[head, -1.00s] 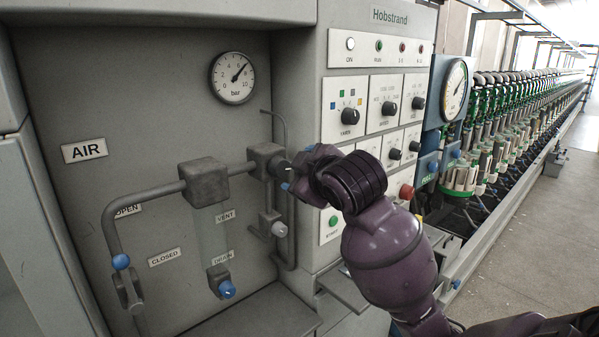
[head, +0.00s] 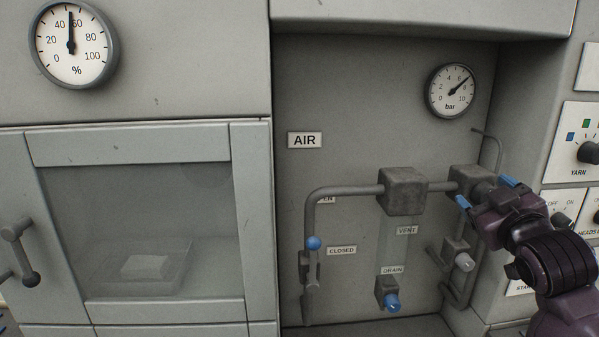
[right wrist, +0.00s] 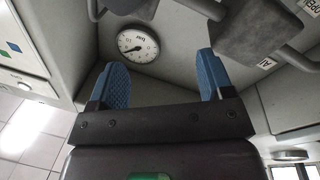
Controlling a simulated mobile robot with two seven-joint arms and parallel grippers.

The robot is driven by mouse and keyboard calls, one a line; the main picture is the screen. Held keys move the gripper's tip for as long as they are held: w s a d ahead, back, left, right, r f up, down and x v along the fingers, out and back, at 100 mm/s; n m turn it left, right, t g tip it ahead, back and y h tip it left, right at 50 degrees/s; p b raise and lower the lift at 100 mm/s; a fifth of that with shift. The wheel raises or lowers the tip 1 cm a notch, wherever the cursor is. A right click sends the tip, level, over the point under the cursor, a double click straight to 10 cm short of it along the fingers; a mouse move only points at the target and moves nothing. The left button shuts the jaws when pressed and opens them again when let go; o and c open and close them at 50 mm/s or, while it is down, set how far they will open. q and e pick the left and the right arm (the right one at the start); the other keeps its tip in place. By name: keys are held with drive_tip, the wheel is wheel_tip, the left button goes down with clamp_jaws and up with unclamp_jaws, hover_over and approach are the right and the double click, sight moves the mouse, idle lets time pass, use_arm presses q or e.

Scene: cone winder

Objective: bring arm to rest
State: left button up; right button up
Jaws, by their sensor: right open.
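My right gripper (head: 487,191) is at the right of the air panel, with its two blue fingers spread apart. It is close in front of the grey regulator block (head: 470,178) on the pipe; I cannot tell if it touches. In the right wrist view the open fingers (right wrist: 162,65) have nothing between them, only the panel and the bar gauge (right wrist: 138,44) behind. My purple right arm comes in from the lower right. My left gripper is not in view.
A second grey block (head: 403,191), a blue-ended lever (head: 313,243) and a blue drain knob (head: 392,303) sit left of the gripper. A pale knob (head: 464,262) is below it. The control panel with the yarn dial (head: 588,153) stands right. A windowed door (head: 140,311) is at left.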

drive_tip(key=s+a+f+m+g, duration=0.1)
drive_tip(key=s+f, duration=0.1)
drive_tip(key=f, duration=0.8)
drive_tip(key=s+a+f+m+g+y+b, duration=0.1)
drive_tip(key=s+f, duration=0.1)
drive_tip(key=f, duration=0.8)
drive_tip(key=s+a+f+m+g, duration=0.1)
drive_tip(key=s+f, duration=0.2)
drive_tip(key=f, duration=0.8)
drive_tip(key=s+a+f+m+g, duration=0.1)
drive_tip(key=s+f+g, duration=0.3)
drive_tip(key=s+f, duration=1.3)
drive_tip(key=shift+s+a+f+m+h+b, duration=0.2)
drive_tip(key=shift+a+f+m+h+b, duration=0.1)
drive_tip(key=shift+a+b, duration=0.1)
